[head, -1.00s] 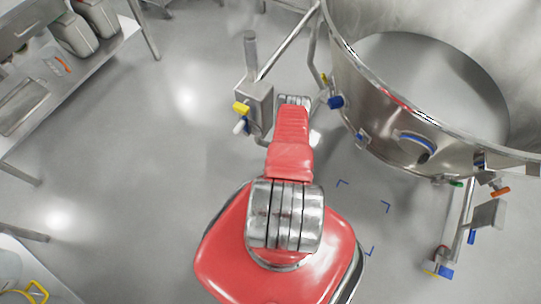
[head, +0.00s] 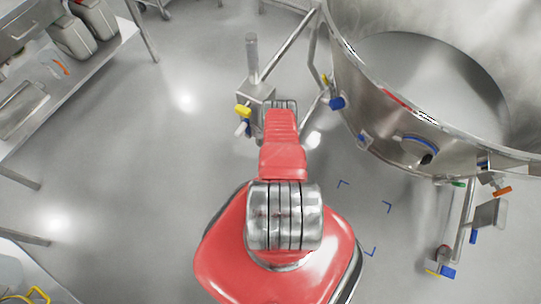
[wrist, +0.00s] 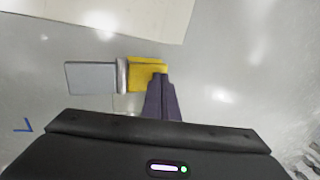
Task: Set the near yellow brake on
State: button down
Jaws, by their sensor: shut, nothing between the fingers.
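In the wrist view a yellow brake pedal (wrist: 147,75) sits beside a metal collar and a flat grey piece (wrist: 90,77). My gripper (wrist: 160,82) is shut and empty, its dark fingertips overlapping the pedal's right part; I cannot tell whether they touch. In the head view my arm hides the gripper. Yellow parts show there on the grey box at the left (head: 243,111), by the vessel's rim (head: 325,79) and at the lower right caster (head: 432,272). I cannot tell for sure which of them the wrist view shows.
A large steel vessel (head: 390,115) fills the upper right. The grey box with its upright post (head: 252,60) stands left of my arm. A bench with containers (head: 75,40) is at upper left. Blue corner marks (head: 343,183) lie on the floor. Floor at left is clear.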

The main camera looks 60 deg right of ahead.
jog(key=shift+w+f, duration=0.15)
jog(key=shift+f, duration=0.2)
jog(key=shift+a+f, duration=0.1)
dwell(0.4)
notch_tip(320, 180, up, 14)
jog(key=s, duration=0.2)
jog(key=shift+s, duration=0.2)
dwell(0.6)
jog(key=shift+f, duration=0.15)
dwell(0.6)
